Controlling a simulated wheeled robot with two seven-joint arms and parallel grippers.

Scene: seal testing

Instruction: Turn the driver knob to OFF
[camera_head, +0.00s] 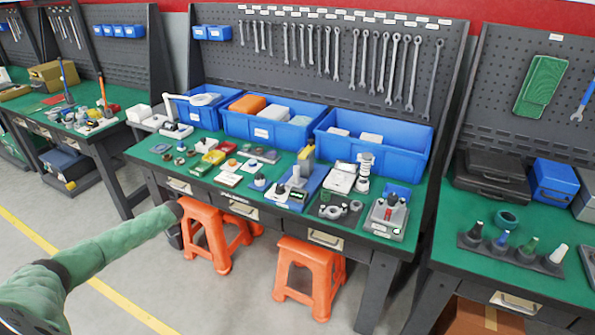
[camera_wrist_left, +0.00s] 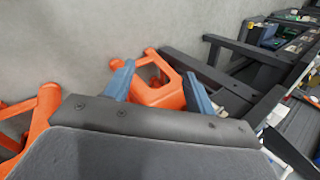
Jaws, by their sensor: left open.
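The green-topped bench (camera_head: 130,152) carries several small devices. A grey box with dark and red parts on top (camera_head: 387,217) sits at its right front corner. A device on a blue base (camera_head: 298,187) stands left of it. I cannot tell which part is the driver knob, and no OFF marking is readable. My left arm enters the head view from the left, and its gripper is not clear there. In the left wrist view my left gripper (camera_wrist_left: 160,86) is open and empty, with its two blue-grey fingers apart, above the floor near an orange stool (camera_wrist_left: 158,95). My right gripper is not in view.
Blue bins (camera_head: 375,150) line the back of the bench under a pegboard of wrenches. Orange stools (camera_head: 308,272) stand at its front edge. Another bench (camera_head: 455,225) stands at the right with a rack of coloured-tip tools. The floor in front is open.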

